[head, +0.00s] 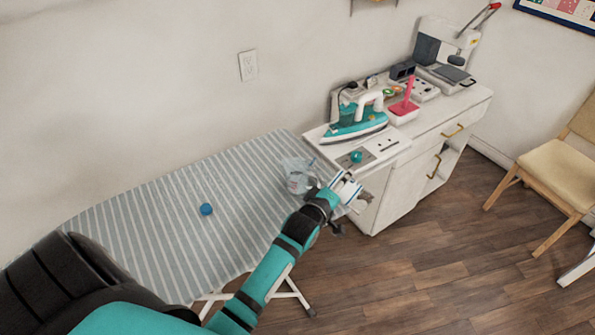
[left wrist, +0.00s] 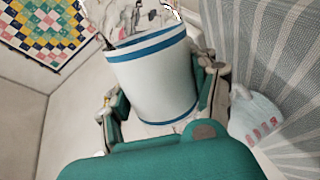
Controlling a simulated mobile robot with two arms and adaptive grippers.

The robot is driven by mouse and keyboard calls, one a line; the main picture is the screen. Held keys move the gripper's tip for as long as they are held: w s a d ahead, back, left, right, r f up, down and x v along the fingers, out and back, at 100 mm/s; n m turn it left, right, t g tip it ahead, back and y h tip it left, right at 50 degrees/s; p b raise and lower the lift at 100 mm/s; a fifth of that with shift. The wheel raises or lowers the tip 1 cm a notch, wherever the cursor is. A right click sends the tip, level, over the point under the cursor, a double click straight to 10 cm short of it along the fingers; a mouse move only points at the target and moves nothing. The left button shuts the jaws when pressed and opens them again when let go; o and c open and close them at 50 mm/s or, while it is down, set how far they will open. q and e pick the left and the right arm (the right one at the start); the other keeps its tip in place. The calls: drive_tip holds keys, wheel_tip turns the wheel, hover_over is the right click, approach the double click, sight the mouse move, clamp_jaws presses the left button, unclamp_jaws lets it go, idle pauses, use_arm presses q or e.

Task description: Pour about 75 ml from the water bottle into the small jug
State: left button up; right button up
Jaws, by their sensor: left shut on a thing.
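My left gripper (head: 331,203) is shut on the water bottle (head: 348,189), a whitish body with blue bands. The bottle fills the middle of the left wrist view (left wrist: 155,85), between the two fingers. It is held just right of the small jug in the head view and looks tilted; its mouth and water level are not clear. The small jug (head: 298,180) is clear and stands near the ironing board's right end. It shows red markings in the left wrist view (left wrist: 256,118). A blue cap (head: 206,209) lies on the board. My right gripper is out of view.
The striped ironing board (head: 150,235) is mostly bare left of the jug. A white cabinet (head: 425,150) beyond the bottle carries a teal iron (head: 355,125), a pink-red stand (head: 405,100) and a heat press (head: 445,60). A chair (head: 560,165) stands at right.

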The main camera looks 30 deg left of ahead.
use_arm(q)
drive_tip(key=shift+a+r+m+p, duration=0.1)
drive_tip(key=shift+r+m+p, duration=0.3)
drive_tip(key=shift+p, duration=0.3)
idle(0.4)
idle(0.8)
